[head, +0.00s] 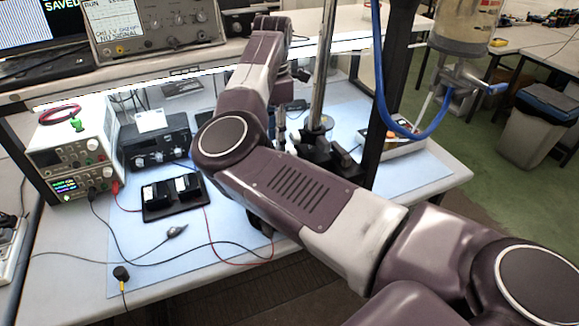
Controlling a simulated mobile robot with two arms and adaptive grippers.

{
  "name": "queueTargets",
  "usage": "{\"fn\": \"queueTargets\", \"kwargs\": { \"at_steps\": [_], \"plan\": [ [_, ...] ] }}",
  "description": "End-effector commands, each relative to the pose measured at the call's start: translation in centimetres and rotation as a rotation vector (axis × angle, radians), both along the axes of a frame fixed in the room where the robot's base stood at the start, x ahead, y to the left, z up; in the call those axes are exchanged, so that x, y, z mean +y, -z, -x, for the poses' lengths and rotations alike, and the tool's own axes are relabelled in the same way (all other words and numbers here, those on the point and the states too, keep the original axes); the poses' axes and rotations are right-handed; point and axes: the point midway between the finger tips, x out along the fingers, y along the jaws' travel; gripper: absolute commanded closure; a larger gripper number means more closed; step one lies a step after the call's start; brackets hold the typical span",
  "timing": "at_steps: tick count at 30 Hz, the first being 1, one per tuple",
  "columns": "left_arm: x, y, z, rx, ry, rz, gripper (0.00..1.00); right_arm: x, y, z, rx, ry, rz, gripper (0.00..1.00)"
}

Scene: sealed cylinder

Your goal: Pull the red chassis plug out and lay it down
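A small red plug (115,187) sits in the front of the lower power supply, and a thin red lead runs from it toward a black holder. I cannot tell whether it is the chassis plug. My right arm comes in from the right and crosses the middle of the view, bending upward over the bench. My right gripper (281,128) seems to point down behind the forearm, mostly hidden, so its fingers and any grip cannot be made out. It is well to the right of the red plug. My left gripper is not in view.
Stacked power supplies (78,155) stand at the left beside a black instrument (157,142). A black holder (174,197) carries two dark blocks. Loose leads cross the blue mat (185,255). A metal post (322,70) and blue hose (379,75) stand right of my forearm.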

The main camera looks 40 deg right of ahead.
Motion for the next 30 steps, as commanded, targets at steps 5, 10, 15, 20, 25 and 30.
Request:
{"fn": "queueTargets", "kwargs": {
  "at_steps": [5,10,15,20,25,30],
  "plan": [
    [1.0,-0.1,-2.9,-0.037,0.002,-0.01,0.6,0.0,0.0,0.0,0.0,-0.001,0.001,0.65],
    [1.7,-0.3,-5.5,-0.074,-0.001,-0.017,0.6,0.0,0.2,0.0,0.0,-0.001,0.001,0.65],
    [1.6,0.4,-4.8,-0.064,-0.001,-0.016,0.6,0.0,1.2,0.0,0.001,0.0,0.001,0.65],
    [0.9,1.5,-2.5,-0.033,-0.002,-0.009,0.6,0.0,3.1,0.0,0.001,-0.001,0.001,0.65],
    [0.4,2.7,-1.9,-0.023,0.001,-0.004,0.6,0.0,5.5,0.0,0.002,0.0,0.003,0.65],
    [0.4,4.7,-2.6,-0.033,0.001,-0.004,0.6,0.0,8.0,0.0,0.0,-0.001,0.001,0.65]
  ]
}}
